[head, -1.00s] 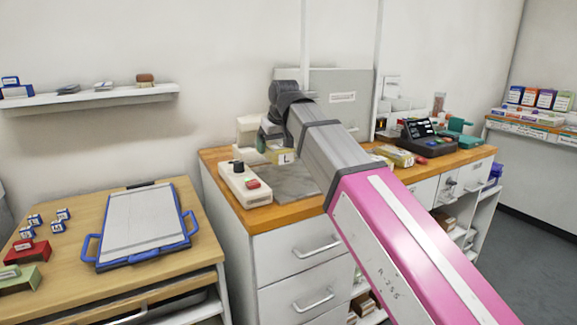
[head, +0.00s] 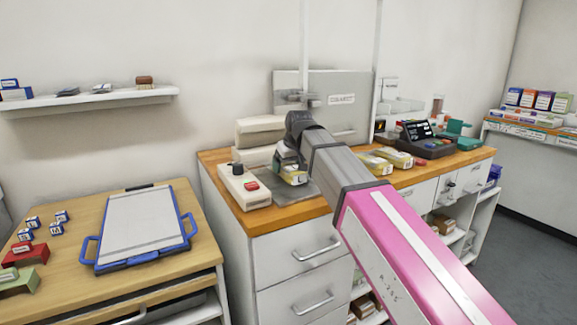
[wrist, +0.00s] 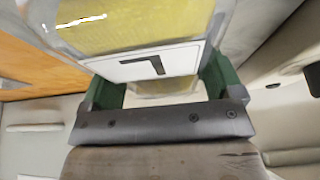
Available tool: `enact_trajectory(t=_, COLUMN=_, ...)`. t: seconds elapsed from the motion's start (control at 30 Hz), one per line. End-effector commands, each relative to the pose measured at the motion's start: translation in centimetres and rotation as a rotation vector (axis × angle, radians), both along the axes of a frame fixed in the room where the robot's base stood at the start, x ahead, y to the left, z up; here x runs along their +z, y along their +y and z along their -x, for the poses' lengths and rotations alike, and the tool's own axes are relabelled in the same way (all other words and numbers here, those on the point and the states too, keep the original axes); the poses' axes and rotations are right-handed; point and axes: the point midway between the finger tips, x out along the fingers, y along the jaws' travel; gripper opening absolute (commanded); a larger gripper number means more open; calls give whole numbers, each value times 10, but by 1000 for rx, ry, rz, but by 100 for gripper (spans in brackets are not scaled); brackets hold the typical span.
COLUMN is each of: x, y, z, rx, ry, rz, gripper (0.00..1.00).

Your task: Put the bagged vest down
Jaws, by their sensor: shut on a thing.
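The bagged vest (head: 293,176) is a clear bag with yellow cloth and a white label. In the head view it is low over the grey plate (head: 304,195) on the wooden counter; I cannot tell whether it touches. In the wrist view the bag (wrist: 135,28) fills the top, its label (wrist: 148,65) between my gripper's green fingers. My gripper (head: 287,158) is shut on the bag and partly hides it in the head view.
A cream machine (head: 258,128) stands behind, and a control box (head: 245,186) with black knob and red button stands left of the plate. Other yellow bags (head: 391,157) lie to the right. A blue-handled tray (head: 143,226) is on the left table.

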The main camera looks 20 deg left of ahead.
Motion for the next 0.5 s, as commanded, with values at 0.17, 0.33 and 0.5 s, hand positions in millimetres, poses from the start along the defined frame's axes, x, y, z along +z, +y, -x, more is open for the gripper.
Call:
enact_trajectory(t=0.17, x=1, y=0, z=0, rx=0, ry=-1, rz=-1, gripper=55)
enact_trajectory(t=0.33, x=-2, y=0, z=0, rx=0, ry=-1, rz=-1, gripper=92)
enact_trajectory(t=0.5, x=-2, y=0, z=0, rx=0, ry=-1, rz=-1, gripper=100)
